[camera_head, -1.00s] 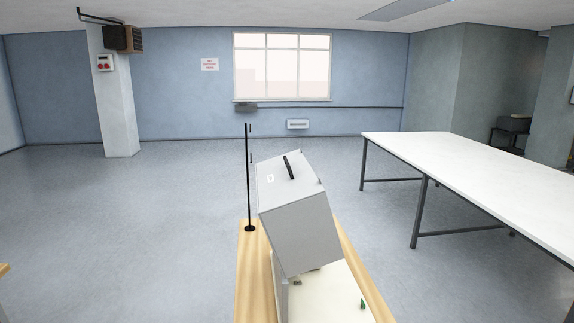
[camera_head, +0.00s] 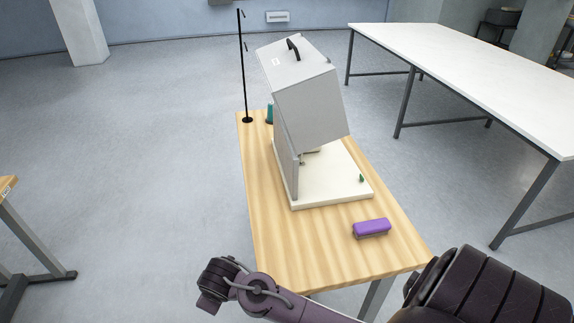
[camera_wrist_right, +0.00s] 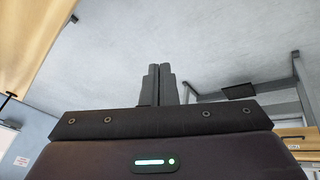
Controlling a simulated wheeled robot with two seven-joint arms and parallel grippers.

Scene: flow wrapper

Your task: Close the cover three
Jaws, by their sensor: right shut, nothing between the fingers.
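A grey box-shaped cover (camera_head: 310,105) with a black handle (camera_head: 293,48) and a small white label is tilted up over a cream base (camera_head: 335,185). A gap shows between its lower edge and the base, so it stands open. The label is too small to read. My right gripper (camera_wrist_right: 160,70) has its two fingers together, with nothing between them, in the right wrist view. It points over grey floor and touches nothing I can see. An arm of mine crosses the bottom of the head view, in front of the table. My left gripper is not in view.
The cover's base stands on a wooden table (camera_head: 265,230). A purple object (camera_head: 371,228) lies near its front right corner. A thin black stand (camera_head: 244,75) rises at its back left. A long white table (camera_head: 480,70) stands to the right, with open floor between.

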